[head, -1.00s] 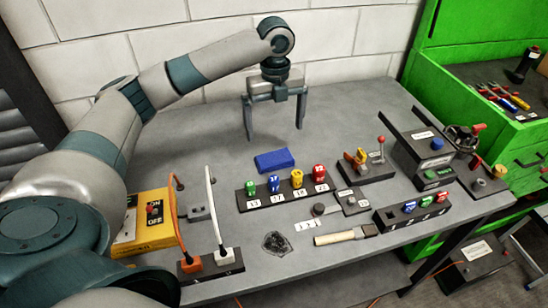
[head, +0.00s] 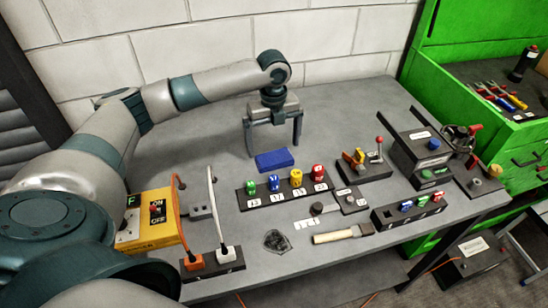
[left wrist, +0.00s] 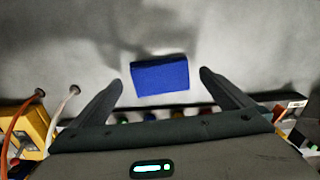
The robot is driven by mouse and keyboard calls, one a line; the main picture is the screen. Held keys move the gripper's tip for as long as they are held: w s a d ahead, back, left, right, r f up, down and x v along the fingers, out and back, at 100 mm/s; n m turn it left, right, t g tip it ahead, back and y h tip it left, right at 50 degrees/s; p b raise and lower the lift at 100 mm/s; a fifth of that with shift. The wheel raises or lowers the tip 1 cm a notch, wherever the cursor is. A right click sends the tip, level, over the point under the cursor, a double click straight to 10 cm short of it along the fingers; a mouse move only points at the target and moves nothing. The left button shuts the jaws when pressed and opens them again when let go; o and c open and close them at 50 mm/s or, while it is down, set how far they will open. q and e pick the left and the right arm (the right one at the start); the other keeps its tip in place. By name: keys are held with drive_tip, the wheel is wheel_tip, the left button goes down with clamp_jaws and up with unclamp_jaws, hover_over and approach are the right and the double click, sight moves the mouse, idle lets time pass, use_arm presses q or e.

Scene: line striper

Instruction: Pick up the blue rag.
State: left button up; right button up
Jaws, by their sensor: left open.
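The blue rag (head: 274,160) lies flat on the grey table, behind the strip of coloured knobs. In the left wrist view the rag (left wrist: 160,76) sits ahead of and between the two fingertips, with clear gaps on both sides. My left gripper (head: 273,150) points down over the rag, its fingers apart on either side and empty. In the left wrist view my left gripper (left wrist: 162,80) is open and not touching the rag. My right gripper is not in view.
The numbered knob strip (head: 287,189) stands just in front of the rag. A black block with a lever (head: 362,166) is to the right. The yellow switch box (head: 147,222) and plug strip (head: 213,263) are front left. The table behind the rag is clear.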

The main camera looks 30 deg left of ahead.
sight(273, 154)
use_arm(q)
drive_tip(key=shift+a+f+p, duration=0.15)
drive_tip(key=shift+f+p, duration=0.3)
drive_tip(key=shift+f, duration=1.2)
drive_tip(key=c, duration=0.9)
